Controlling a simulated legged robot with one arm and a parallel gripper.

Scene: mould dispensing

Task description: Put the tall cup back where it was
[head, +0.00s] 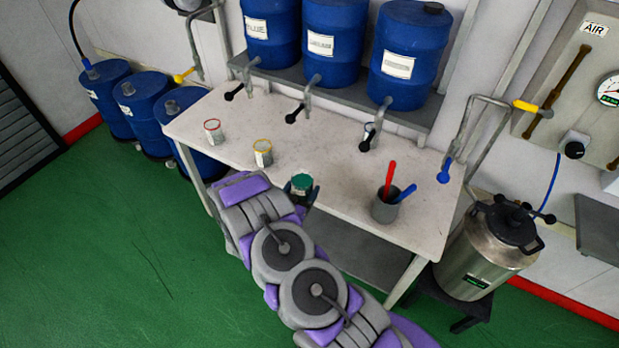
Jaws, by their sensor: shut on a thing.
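My gripper (303,194) is near the front edge of the pale table (330,165), at the end of my purple and grey arm. It is shut on a cup with a green top (302,182); the arm and fingers hide most of its lower part. I cannot tell whether this cup touches the table. A cup with a yellow rim (263,154) stands on the table to its left, and a cup with a red rim (213,132) stands farther left. I cannot tell which is tallest.
A grey holder (383,209) with a red and a blue tool stands right of my gripper. Blue barrels (333,35) with taps (311,95) overhang the table's back. A steel pot (486,255) stands at the right. The table's middle is clear.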

